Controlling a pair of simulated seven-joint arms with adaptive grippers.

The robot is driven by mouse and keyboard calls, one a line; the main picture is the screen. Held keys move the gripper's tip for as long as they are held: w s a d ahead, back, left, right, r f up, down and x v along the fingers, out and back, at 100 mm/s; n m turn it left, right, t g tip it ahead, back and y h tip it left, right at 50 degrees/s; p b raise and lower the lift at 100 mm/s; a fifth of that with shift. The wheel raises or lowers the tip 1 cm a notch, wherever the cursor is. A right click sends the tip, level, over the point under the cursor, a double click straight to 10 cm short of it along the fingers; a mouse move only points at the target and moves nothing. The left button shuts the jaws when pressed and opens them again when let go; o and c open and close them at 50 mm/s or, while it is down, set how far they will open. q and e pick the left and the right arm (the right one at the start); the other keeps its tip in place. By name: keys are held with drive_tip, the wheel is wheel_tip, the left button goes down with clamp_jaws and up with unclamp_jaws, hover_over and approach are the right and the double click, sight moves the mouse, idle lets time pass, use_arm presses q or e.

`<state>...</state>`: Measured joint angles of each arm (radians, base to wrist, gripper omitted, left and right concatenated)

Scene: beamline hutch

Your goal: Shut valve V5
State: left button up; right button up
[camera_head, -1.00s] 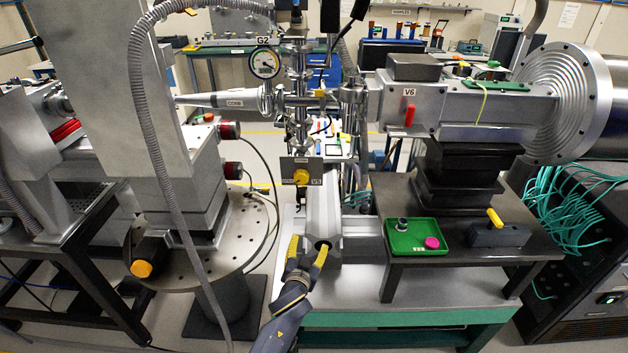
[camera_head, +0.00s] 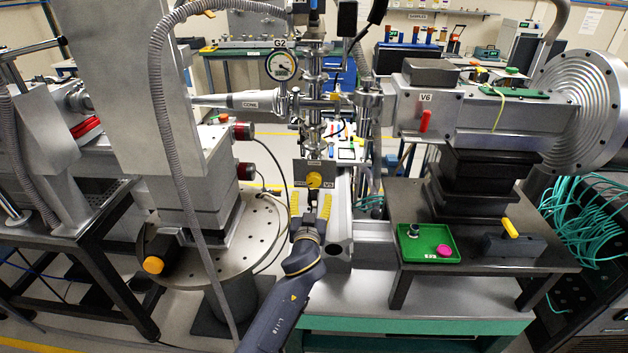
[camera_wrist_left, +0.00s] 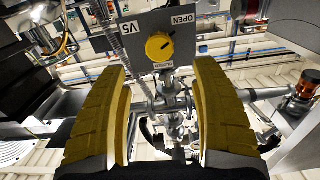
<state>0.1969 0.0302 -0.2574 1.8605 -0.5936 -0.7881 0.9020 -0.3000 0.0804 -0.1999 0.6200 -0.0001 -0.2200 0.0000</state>
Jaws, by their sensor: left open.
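Valve V5 is a yellow round knob (camera_head: 314,180) on a grey plate (camera_head: 301,173), below the gauge column in the head view. In the left wrist view the knob (camera_wrist_left: 159,46) sits on the plate (camera_wrist_left: 190,24), marked V5 at the left and OPEN at the top, with smaller lettering below the knob. A dark mark shows on the knob's face. My left gripper (camera_head: 310,208) is open, its yellow fingers just below and in front of the knob. In the wrist view its fingers (camera_wrist_left: 160,105) stand apart, with the knob beyond and between their tips, not touched. My right gripper is not in view.
Gauge G2 (camera_head: 281,66) and pipework rise above the valve. A grey hose (camera_head: 163,130) hangs to the left. Valve V6 has a red handle (camera_head: 425,120) at the right. A green tray (camera_head: 428,256) and a yellow-handled block (camera_head: 512,240) rest on the dark table.

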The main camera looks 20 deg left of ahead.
sight(313, 182)
use_arm(q)
drive_tip(key=x, duration=1)
drive_tip(key=shift+w, duration=0.3)
drive_tip(key=c, duration=1.3)
